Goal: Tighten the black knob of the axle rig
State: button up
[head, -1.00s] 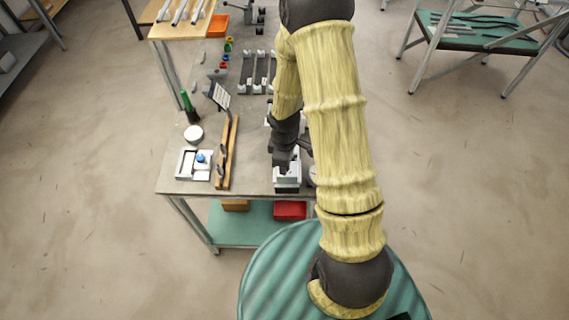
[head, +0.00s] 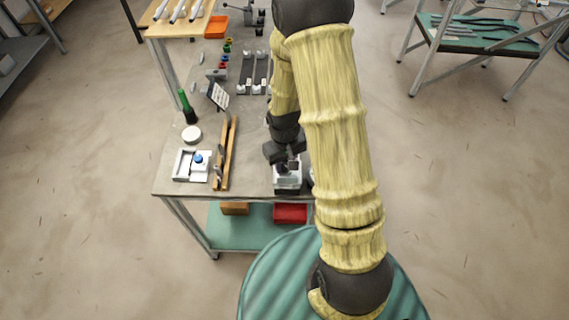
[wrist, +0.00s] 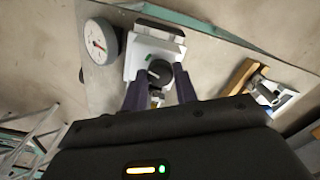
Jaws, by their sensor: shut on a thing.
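The axle rig (head: 288,184) is a pale block on a dark base at the near edge of the workbench. In the wrist view its white body (wrist: 140,52) lies just beyond my fingers. The round black knob (wrist: 159,70) sits on the rig between my two dark fingers. My gripper (wrist: 160,82) is shut on the knob from above. In the head view my gripper (head: 285,160) is over the rig, and my arm hides part of it. The knob's exact contact with the fingertips is hard to make out.
A round dial gauge (wrist: 101,41) stands close beside the rig. Some bare bench lies between rail and rig.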

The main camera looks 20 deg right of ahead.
aim_at(285, 166)
jog(key=shift+m, duration=0.5)
jog(key=o, duration=1)
jog(key=shift+r, duration=0.15)
notch_tip(285, 166, up, 17)
jog(key=shift+r+b, duration=0.1)
jog(key=shift+b, duration=1.05)
jog(key=s+f+t, duration=0.1)
jog(key=s, duration=0.1)
jog(key=s+f, duration=0.1)
jog(key=s, duration=0.2)
jog(key=s+f+m+t, duration=0.1)
jog(key=s, duration=0.2)
jog(key=shift+s+t, duration=0.25)
jog(key=shift+t, duration=0.05)
